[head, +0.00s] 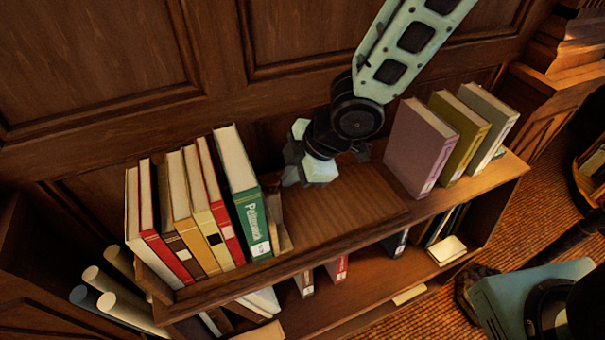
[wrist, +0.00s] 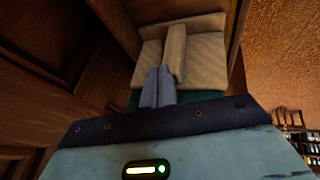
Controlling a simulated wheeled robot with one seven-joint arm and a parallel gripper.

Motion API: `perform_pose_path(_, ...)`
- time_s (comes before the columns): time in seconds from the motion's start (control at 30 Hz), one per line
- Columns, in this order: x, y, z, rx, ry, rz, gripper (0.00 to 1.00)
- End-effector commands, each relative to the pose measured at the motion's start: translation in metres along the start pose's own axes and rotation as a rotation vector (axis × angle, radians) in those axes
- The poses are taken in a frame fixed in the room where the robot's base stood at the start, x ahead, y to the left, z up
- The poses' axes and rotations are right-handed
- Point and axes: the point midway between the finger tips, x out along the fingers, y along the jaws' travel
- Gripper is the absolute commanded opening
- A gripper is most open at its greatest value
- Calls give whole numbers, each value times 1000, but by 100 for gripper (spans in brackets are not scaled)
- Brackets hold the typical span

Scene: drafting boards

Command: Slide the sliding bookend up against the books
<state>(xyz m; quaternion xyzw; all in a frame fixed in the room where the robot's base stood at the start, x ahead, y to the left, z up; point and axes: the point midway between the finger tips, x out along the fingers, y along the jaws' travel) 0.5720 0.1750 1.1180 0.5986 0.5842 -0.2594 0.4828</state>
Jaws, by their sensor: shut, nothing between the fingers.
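A row of books with red, brown, cream and green spines stands on the left of the upper shelf. The green book (head: 247,200) is its rightmost book and leans slightly. The wooden sliding bookend (head: 280,225) stands just right of the green book; I cannot tell whether they touch. In the wrist view the tan bookend (wrist: 205,50) shows its central brace, with a strip of green below it. My gripper (head: 291,178) is shut and empty, at the bookend's upper back side. Its fingers (wrist: 158,86) overlap the bookend in the wrist view; contact is unclear.
Bare shelf (head: 340,210) lies right of the bookend. Beyond it stand a purple book (head: 417,145), an olive book (head: 462,135) and a grey-green book (head: 490,120). A panelled wall (head: 100,60) rises close behind. A lower shelf holds more books.

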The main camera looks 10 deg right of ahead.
Motion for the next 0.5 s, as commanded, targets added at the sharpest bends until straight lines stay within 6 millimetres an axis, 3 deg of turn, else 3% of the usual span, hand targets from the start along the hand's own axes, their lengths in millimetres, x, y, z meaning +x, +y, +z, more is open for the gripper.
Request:
perform_pose_path(0.13,13,0,0,-1,0,0,0)
perform_pose_path(0.5,14,0,0,0,-1,0,0)
